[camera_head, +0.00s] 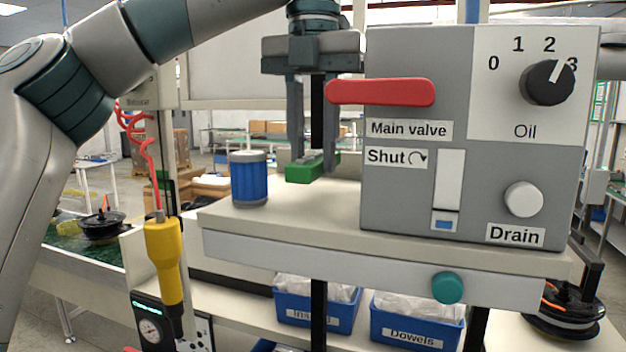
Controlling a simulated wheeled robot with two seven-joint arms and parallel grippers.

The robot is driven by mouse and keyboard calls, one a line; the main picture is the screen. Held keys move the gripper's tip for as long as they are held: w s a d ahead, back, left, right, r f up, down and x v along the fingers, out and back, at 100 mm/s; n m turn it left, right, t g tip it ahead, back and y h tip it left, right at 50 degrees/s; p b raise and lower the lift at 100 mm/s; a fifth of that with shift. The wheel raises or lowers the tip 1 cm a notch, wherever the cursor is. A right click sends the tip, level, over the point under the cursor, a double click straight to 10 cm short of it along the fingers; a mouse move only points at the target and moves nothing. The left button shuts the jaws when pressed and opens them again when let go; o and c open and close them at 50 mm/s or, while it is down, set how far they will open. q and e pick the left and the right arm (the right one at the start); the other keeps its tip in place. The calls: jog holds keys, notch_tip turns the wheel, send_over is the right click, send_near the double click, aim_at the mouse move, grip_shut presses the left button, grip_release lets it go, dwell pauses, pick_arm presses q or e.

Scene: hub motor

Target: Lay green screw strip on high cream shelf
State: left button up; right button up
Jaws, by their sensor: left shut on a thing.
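A green screw strip (305,171) with grey pieces along its top is between the fingers of my left gripper (313,160). The gripper points straight down and is shut on the strip. The strip is at or just above the top of the high cream shelf (290,216); I cannot tell whether it touches. It is right of a blue cylinder and left of the grey control box. Part of its right end is behind a gripper finger. My right gripper is not in view.
The blue cylinder (249,178) stands on the shelf's left part. The grey control box (410,195), with a red handle (381,92) jutting left near my gripper, fills the right part. A yellow tool (163,262) hangs at left. Blue bins (317,312) sit below.

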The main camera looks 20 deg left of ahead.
aim_at(314, 156)
pick_arm(q)
jog(key=shift+d, duration=0.15)
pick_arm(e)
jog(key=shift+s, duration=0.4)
pick_arm(q)
jog(key=shift+f, duration=0.15)
jog(key=shift+f+p, duration=0.3)
jog(key=shift+f, duration=1.55)
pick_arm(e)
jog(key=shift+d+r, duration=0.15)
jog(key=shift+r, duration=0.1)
pick_arm(q)
jog(key=shift+s, duration=0.1)
jog(key=shift+f, duration=0.1)
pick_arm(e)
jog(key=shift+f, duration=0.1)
pick_arm(q)
jog(key=shift+f, duration=0.15)
jog(key=o, duration=1.1)
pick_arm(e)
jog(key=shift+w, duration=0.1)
